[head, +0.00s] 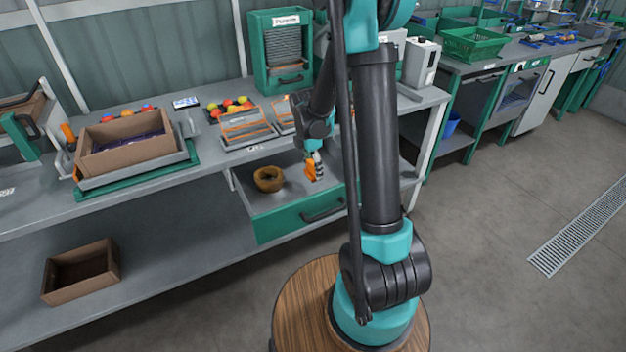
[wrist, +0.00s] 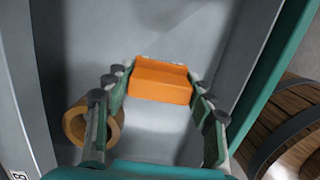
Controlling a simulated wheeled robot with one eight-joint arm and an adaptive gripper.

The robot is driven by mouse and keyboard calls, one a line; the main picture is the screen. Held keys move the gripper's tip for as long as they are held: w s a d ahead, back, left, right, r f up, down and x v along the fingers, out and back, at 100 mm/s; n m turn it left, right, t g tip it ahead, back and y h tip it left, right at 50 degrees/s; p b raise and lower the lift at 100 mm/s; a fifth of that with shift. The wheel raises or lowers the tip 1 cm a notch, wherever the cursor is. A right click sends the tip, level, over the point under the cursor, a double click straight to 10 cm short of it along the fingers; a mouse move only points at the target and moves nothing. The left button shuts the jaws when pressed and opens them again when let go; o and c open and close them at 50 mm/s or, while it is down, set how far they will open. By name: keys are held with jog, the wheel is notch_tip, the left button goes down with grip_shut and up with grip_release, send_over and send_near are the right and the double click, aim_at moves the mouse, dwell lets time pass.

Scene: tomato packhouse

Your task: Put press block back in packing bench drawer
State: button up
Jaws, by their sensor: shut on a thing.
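The press block is orange and shows between my fingers in the wrist view (wrist: 160,82); part of it also shows in the head view (head: 310,171). My gripper (head: 314,166) is shut on the press block, with one finger on each side of it in the wrist view (wrist: 160,95). The packing bench drawer (head: 283,221) is pulled open, with a green front and a grey inside. My gripper and the block are over the inside of the drawer. I cannot tell whether the block touches the drawer floor.
A brown tape roll (head: 268,179) lies in the drawer, left of my gripper; it also shows in the wrist view (wrist: 73,127). The bench top (head: 216,165) above holds a cardboard box (head: 127,158) and trays. Another cardboard box (head: 80,284) stands on the lower shelf.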

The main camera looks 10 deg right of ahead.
aim_at(311, 164)
jog(key=shift+f, duration=2.75)
jog(key=o, duration=1)
jog(key=shift+f, duration=0.1)
jog(key=shift+c, duration=0.2)
jog(key=r, duration=0.4)
jog(key=a+r, duration=0.1)
jog(key=r, duration=0.7)
jog(key=shift+s+a, duration=0.2)
jog(key=shift+s, duration=0.05)
jog(key=s+d+m, duration=0.1)
jog(key=s+m, duration=0.2)
jog(key=s+d+r+m+t, duration=0.1)
jog(key=s+m, duration=0.2)
jog(key=s+d+m, duration=0.1)
jog(key=s+m, duration=0.2)
jog(key=s, duration=0.1)
jog(key=shift+s+r+m+t+y, duration=0.1)
jog(key=shift+r+m+t+y, duration=0.2)
jog(key=shift+t+y, duration=0.1)
jog(key=s+d+f+m+t, duration=0.1)
jog(key=s+f+m+t, duration=0.1)
jog(key=s+m, duration=0.9)
jog(key=shift+s+d+f+m+y, duration=0.3)
jog(key=shift+d+f+m, duration=0.05)
jog(key=shift+f+m, duration=0.15)
